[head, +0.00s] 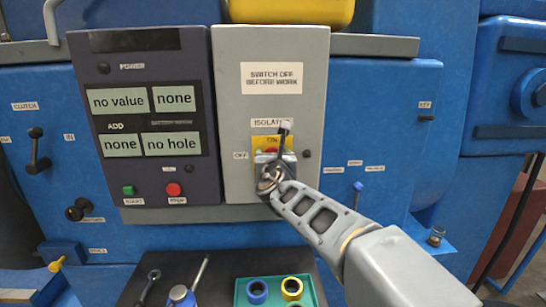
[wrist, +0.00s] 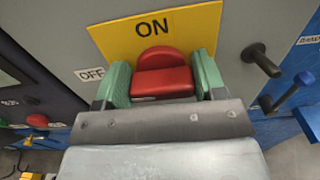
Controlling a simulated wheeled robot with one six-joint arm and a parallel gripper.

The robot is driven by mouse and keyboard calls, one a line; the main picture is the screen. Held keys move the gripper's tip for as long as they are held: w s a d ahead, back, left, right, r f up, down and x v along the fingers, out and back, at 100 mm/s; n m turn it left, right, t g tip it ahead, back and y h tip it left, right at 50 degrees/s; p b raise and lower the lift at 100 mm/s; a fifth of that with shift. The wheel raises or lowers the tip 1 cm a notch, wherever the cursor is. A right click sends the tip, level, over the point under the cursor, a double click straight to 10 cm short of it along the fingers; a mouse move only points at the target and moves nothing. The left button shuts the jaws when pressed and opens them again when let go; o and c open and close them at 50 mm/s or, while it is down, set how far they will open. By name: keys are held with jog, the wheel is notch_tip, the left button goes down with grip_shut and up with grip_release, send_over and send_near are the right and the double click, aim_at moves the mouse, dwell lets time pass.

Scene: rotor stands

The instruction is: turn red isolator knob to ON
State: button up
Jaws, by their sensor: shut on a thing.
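The red isolator knob (wrist: 162,76) sits on a yellow plate (wrist: 195,28) marked ON at the top. An OFF label (wrist: 90,74) is to its left. My gripper (wrist: 164,84) is shut on the knob, with a green pad on its left and right sides. In the wrist view the knob's grip lies below the ON word and seems to run roughly toward it; its exact angle is unclear. In the head view my gripper (head: 272,160) covers most of the knob, and only a little red (head: 271,150) shows under ON on the grey isolator box (head: 235,110).
A dark control panel (head: 150,75) with displays and green and red buttons is left of the box. A black peg (wrist: 262,62) sticks out right of the plate. A blue lever (head: 357,190) is further right. A green tray (head: 244,296) with rings lies below.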

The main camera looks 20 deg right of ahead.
jog(key=shift+c, duration=1.1)
jog(key=shift+m+b, duration=0.3)
jog(key=shift+b, duration=0.1)
jog(key=shift+d+f+m+b, duration=0.1)
jog(key=shift+f+m+b, duration=0.15)
jog(key=shift+m+b, duration=0.8)
jog(key=m+b, duration=0.5)
jog(key=m, duration=0.1)
jog(key=shift+d, duration=0.15)
jog(key=m+b, duration=0.1)
jog(key=m, duration=0.1)
jog(key=m+b, duration=0.2)
jog(key=shift+s+d+f+m+b, duration=0.1)
jog(key=shift+f+m+b, duration=0.05)
jog(key=shift+m+b, duration=1.6)
jog(key=shift+m, duration=0.8)
